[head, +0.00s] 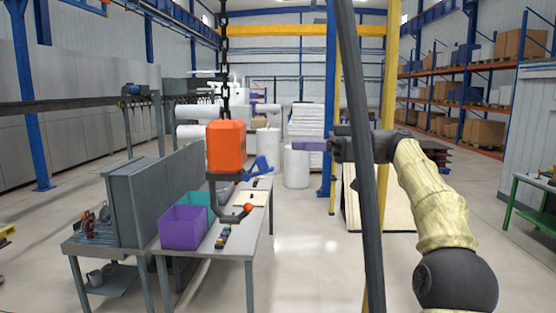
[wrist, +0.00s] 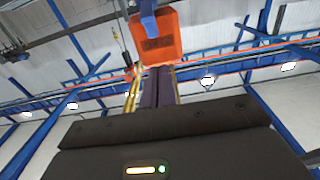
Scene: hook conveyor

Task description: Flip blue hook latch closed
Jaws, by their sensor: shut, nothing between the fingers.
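An orange hoist block (head: 226,147) hangs from a chain, with a dark hook (head: 228,217) below it. The blue latch (head: 262,166) sticks out to the right of the hook, away from the hook tip. My gripper (head: 293,146) is shut and empty. Its purple fingers point left toward the block, to the right of the latch and a little higher in the picture, with a visible gap. In the wrist view the shut fingers (wrist: 159,72) reach up toward the orange block (wrist: 160,45), and the blue latch (wrist: 148,20) shows in front of the block.
A grey table (head: 249,243) stands below the hook with a purple bin (head: 183,228), a teal bin and small parts. A dark slanted pole (head: 366,170) crosses the view in front of my arm. The floor right of the table looks clear.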

